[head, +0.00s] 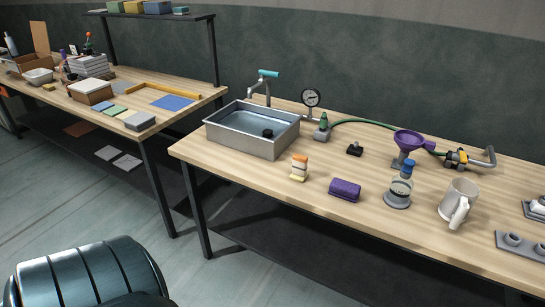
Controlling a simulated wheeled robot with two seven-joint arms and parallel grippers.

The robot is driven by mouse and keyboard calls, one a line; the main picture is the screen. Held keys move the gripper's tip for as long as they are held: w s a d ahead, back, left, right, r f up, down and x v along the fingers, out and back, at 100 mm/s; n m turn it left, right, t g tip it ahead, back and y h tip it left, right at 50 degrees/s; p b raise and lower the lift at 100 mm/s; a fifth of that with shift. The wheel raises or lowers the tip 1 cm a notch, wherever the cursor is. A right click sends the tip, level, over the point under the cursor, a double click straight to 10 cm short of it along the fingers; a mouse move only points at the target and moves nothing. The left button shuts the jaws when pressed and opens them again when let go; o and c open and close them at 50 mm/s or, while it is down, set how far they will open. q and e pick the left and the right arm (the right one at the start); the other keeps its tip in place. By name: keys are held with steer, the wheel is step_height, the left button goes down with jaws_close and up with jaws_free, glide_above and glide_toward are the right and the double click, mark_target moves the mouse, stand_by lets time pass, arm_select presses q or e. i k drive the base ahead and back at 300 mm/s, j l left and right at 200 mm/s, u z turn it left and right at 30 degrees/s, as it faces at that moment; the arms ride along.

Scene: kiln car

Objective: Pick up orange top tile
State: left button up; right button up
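A small stack of blocks or tiles (299,175) stands on the right wooden bench, just in front of the metal sink. Its top piece is orange (300,158), with pale and yellowish layers below it. The stack looks upright, but its layers are too small to tell apart exactly. Neither of my grippers is in the head view, and nothing touches the stack.
The sink (240,148) is behind and left of the stack; a purple block (344,190) is to its right. The bench (270,185) is bare around the stack.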

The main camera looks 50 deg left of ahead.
mark_target(299, 173)
steer(key=u, duration=1.25)
